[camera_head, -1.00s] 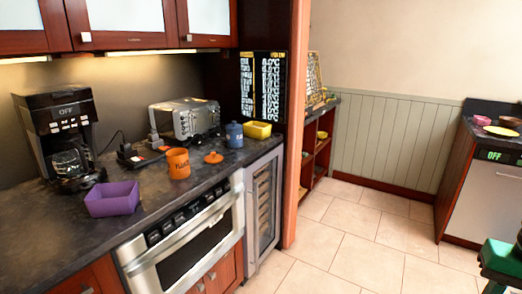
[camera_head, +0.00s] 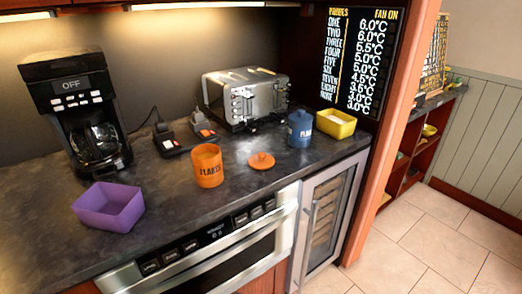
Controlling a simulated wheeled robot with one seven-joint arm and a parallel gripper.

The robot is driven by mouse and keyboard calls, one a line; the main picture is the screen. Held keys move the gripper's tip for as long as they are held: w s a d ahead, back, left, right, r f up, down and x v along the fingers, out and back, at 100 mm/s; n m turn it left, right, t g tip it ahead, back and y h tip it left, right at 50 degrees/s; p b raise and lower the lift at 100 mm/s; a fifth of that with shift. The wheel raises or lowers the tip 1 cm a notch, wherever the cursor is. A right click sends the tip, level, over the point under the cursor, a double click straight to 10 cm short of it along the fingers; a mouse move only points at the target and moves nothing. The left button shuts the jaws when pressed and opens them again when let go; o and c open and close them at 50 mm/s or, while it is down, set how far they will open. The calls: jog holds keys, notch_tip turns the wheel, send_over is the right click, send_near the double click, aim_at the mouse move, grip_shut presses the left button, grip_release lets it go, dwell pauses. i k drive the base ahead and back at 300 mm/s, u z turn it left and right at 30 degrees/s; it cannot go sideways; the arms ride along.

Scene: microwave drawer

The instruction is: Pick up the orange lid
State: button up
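The orange lid (camera_head: 261,161) is a small round disc with a knob on top. It lies flat on the dark countertop (camera_head: 170,228), right of the orange canister (camera_head: 207,166) and apart from it. The canister stands upright, its lettering facing me. A blue lidded canister (camera_head: 300,129) stands behind and to the right of the lid. Nothing covers the lid. My gripper does not show in the head view.
A purple bowl (camera_head: 108,206) sits at the front left, before the coffee maker (camera_head: 75,112). A toaster (camera_head: 244,98) and small dark items (camera_head: 170,142) stand behind. A yellow bowl (camera_head: 335,124) is at the right. The microwave drawer (camera_head: 215,255) and wine cooler (camera_head: 325,215) are below.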

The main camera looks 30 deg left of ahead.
aim_at(261, 161)
jog(key=u, duration=0.5)
jog(key=i, duration=0.9)
jog(key=u, duration=1.05)
jog(key=i, duration=0.25)
